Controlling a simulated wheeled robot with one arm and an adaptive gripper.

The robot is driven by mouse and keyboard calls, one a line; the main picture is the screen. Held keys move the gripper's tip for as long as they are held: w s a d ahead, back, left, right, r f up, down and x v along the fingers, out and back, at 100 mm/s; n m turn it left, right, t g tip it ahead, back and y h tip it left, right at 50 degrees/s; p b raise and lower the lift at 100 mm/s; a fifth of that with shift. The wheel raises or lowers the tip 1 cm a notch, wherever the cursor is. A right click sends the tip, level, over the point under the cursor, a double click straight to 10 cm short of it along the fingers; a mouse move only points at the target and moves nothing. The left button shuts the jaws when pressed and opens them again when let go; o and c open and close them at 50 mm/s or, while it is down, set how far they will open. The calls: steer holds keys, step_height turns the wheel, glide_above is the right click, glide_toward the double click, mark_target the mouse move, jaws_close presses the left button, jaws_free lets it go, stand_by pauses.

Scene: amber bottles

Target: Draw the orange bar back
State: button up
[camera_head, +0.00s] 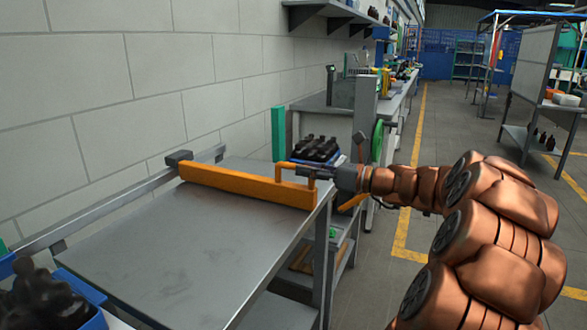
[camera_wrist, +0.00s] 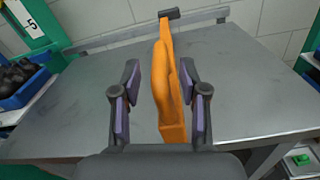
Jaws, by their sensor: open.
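The orange bar (camera_head: 245,186) lies across the grey metal table (camera_head: 170,250), from a dark block on the rear rail to the near edge. An orange handle (camera_head: 287,165) rises from its near end. In the wrist view the bar (camera_wrist: 167,110) runs away from me between my fingers. My gripper (camera_head: 312,172) is at the handle, reaching in from the right. In the wrist view my gripper (camera_wrist: 160,78) is open, with one finger on each side of the orange handle and visible gaps. Whether a finger touches it is unclear.
Blue crates of dark bottles stand at the table's front left (camera_head: 90,318) and beyond the bar (camera_head: 340,160). A rail (camera_head: 100,210) runs along the wall side. The tabletop before the bar is bare. A green button (camera_wrist: 302,158) sits low at the right.

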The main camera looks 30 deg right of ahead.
mark_target(284, 165)
steer(key=shift+x, duration=2)
jaws_close()
